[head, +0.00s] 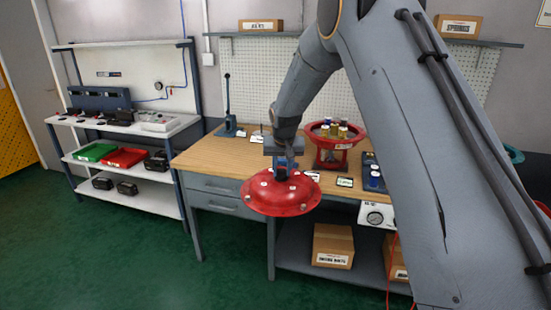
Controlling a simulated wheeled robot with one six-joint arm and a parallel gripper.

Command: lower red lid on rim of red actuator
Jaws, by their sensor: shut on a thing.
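The red lid (281,194) is a shallow round dome with several pale bolt heads around its edge. My gripper (283,168) is shut on the middle of the lid's top; the fingertips are partly hidden by my own wrist. The lid hangs roughly level in front of the workbench's near edge. The red actuator (332,152) stands on the bench behind and to the right of the lid, apart from it. It has an open top with a red rim, and several yellowish and dark cylindrical parts show inside.
The wooden bench (222,155) has free top at its left. A blue press (228,125) stands at its back left. A dark tray with blue-capped parts (374,178) is right of the actuator. A white shelf unit (120,190) stands left; cardboard boxes (333,245) sit below the bench.

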